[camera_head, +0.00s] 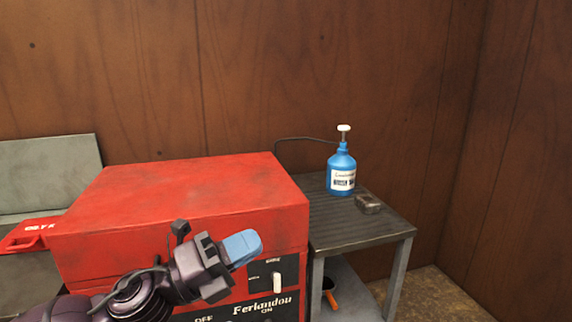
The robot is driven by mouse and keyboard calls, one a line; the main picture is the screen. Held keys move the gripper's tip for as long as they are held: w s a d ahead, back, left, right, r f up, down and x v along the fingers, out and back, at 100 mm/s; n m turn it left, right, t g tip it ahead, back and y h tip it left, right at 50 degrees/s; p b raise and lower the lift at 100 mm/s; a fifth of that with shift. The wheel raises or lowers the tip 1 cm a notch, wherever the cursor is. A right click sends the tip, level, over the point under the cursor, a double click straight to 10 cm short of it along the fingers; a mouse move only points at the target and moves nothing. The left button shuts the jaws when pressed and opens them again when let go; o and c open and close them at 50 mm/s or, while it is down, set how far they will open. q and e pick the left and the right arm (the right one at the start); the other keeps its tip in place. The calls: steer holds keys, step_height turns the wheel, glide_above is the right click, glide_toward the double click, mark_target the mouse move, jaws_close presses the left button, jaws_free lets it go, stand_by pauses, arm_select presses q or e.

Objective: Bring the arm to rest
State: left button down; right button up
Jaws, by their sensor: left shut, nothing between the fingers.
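My left arm comes in from the bottom left, and its gripper (250,242) points up and to the right. The gripper's blue fingers are shut together with nothing between them. It is in front of the red machine (180,190), left of the white switch on the dark front panel (262,305). The gripper and arm hide part of the machine's front. I cannot tell whether the fingers touch it. My right gripper is not in view.
A ribbed grey table (320,228) stands right of the machine. It holds a blue pump bottle (341,172) and a small dark block (368,204). An orange-handled item (331,298) shows below the tabletop. A brown panelled wall (250,75) closes the back and right. Some floor is clear at the bottom right.

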arm_select(q)
steer(key=a+f+n+t+y+p, duration=0.1)
steer(key=a+f+n+t+y, duration=0.2)
steer(key=a+f+n+y, duration=0.65)
steer(key=a+f+n+t+y+p, duration=0.1)
steer(key=a+f+n+t+y, duration=0.3)
steer(key=f+n, duration=0.9)
steer(key=s+a+f+n+g+y, duration=0.2)
steer(key=s+a+f+n, duration=0.2)
steer(key=s, duration=0.7)
steer(key=s+a+f+n+g+y+p, duration=0.1)
steer(key=s+a+f+n+g+y, duration=0.2)
steer(key=s+f+n, duration=0.4)
steer(key=s+a+f, duration=0.1)
steer(key=s+f, duration=0.3)
steer(key=s, duration=0.1)
steer(key=shift+n+y, duration=0.35)
steer(key=shift+d, duration=0.1)
steer(key=shift+f, duration=0.1)
